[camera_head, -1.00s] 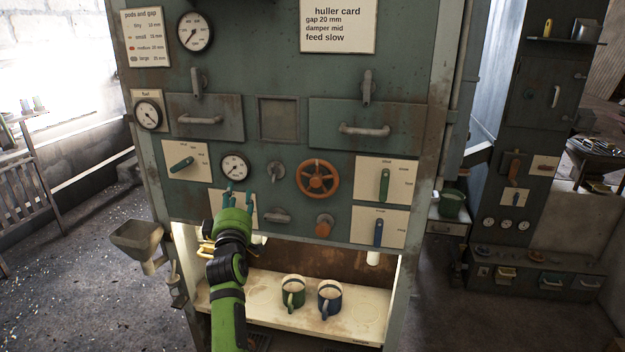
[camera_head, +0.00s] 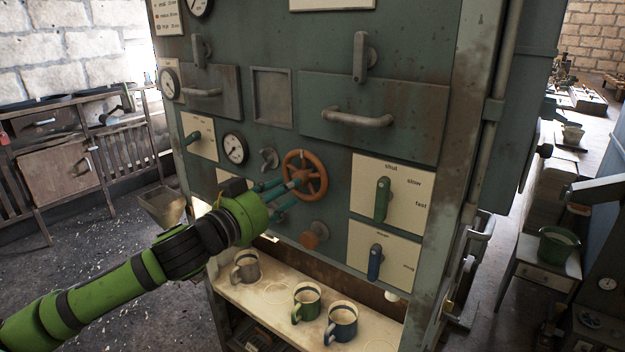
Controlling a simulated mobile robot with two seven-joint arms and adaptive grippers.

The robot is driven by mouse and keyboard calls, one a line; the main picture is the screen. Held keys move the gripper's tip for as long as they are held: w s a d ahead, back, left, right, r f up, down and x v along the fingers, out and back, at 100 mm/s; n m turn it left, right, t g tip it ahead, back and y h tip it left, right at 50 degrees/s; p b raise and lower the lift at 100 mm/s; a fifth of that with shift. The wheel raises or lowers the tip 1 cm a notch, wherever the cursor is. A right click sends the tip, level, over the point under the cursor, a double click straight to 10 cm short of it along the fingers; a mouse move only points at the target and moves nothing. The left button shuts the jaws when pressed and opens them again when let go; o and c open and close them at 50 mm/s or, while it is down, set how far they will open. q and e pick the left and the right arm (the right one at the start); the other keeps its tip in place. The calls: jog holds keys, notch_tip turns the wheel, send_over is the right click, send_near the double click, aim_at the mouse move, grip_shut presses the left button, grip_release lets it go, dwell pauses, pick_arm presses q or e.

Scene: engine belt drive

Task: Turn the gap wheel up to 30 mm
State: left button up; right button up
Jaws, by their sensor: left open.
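The orange spoked wheel (camera_head: 316,166), which looks like the gap wheel, sits on the green machine front (camera_head: 422,95). My left gripper (camera_head: 291,186) reaches in from the lower left with its teal fingers at the wheel's left side. The fingers are open and overlap the rim and spokes in the picture. I cannot tell whether they touch it. A round white dial (camera_head: 234,149) is left of the wheel; its scale is too small to read. My right gripper is not in view.
A green lever (camera_head: 382,199) and a blue lever (camera_head: 375,262) are right of the wheel. An orange knob (camera_head: 313,235) is below it. A grey mug (camera_head: 245,267), a green mug (camera_head: 307,302) and a blue mug (camera_head: 341,322) stand on the lower shelf.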

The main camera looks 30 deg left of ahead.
aim_at(305, 175)
pick_arm(q)
jog(key=w+p, duration=0.2)
jog(key=w, duration=0.3)
jog(key=shift+w+a+r+p, duration=0.2)
jog(key=shift+r+p, duration=0.1)
jog(key=shift+p, duration=0.1)
jog(key=shift+w+d+f, duration=0.1)
jog(key=shift+w+f, duration=0.05)
jog(key=shift+w, duration=0.4)
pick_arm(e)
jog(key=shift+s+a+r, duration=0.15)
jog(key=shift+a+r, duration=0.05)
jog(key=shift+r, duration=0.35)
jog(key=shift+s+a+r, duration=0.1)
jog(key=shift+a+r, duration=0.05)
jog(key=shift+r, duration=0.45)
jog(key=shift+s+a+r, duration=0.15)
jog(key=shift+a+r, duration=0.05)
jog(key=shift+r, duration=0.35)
pick_arm(q)
grip_shut()
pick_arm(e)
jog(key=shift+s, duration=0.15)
